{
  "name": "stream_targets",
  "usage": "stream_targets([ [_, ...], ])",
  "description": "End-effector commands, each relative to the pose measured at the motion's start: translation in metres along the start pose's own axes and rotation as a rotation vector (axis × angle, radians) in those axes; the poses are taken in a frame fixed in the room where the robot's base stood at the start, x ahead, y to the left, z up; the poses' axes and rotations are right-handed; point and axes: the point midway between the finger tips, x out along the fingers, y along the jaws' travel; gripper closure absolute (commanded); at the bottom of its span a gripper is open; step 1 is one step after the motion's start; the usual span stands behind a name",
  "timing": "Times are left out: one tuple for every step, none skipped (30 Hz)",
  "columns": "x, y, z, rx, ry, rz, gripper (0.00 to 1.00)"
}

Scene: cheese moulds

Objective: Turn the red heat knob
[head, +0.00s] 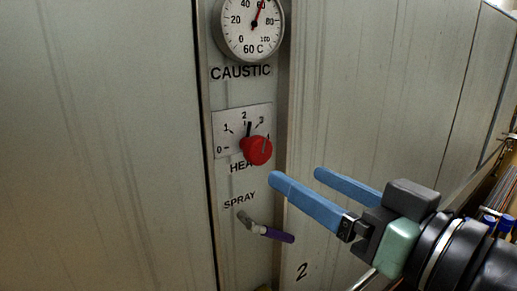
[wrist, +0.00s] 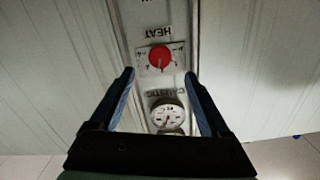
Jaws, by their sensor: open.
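The red heat knob (head: 257,150) sits on a white dial plate (head: 228,122) marked 0, 1, 2, 3, with the partly covered word HEAT below it. A black pointer mark on the plate stands near 2. The knob also shows in the wrist view (wrist: 160,57), upside down, between and beyond the fingertips. My gripper (head: 295,175) is open, with two blue fingers apart and nothing between them. It is to the right of and slightly below the knob in the head view, not touching it. In the wrist view its fingertips (wrist: 160,80) spread to either side of the panel strip.
Above the knob is a round CAUSTIC temperature gauge (head: 250,28). Below it, a SPRAY valve lever with a purple handle (head: 275,234) sticks out from the panel. Flat grey wall panels (head: 110,140) lie on both sides. The space just in front of the knob looks clear.

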Motion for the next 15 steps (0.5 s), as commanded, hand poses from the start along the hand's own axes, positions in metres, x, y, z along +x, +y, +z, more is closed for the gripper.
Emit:
stream_targets([
  [0.011,-0.002,-0.003,0.003,-0.002,-0.005,0.2],
  [0.018,-0.002,-0.003,0.004,-0.003,-0.004,0.2],
  [0.026,-0.002,-0.003,0.003,-0.002,-0.005,0.2],
  [0.033,-0.002,-0.003,0.002,-0.003,-0.004,0.2],
  [0.04,-0.002,-0.004,0.004,-0.001,-0.004,0.2],
  [0.048,-0.002,-0.004,0.003,-0.002,-0.003,0.2],
  [0.055,-0.002,-0.004,0.002,-0.002,-0.004,0.2],
  [0.06,-0.002,-0.003,0.003,-0.002,-0.003,0.2],
  [0.068,-0.002,-0.004,0.003,-0.002,-0.002,0.2],
  [0.073,-0.002,-0.004,0.002,-0.002,-0.003,0.2],
  [0.079,-0.002,-0.003,0.002,-0.002,-0.002,0.2],
  [0.084,-0.001,-0.003,0.001,-0.002,0.0,0.2],
  [0.088,-0.001,-0.003,0.002,0.0,0.0,0.2],
  [0.092,-0.001,-0.003,0.003,-0.001,-0.001,0.2],
  [0.096,-0.001,-0.002,0.002,0.0,-0.001,0.2],
])
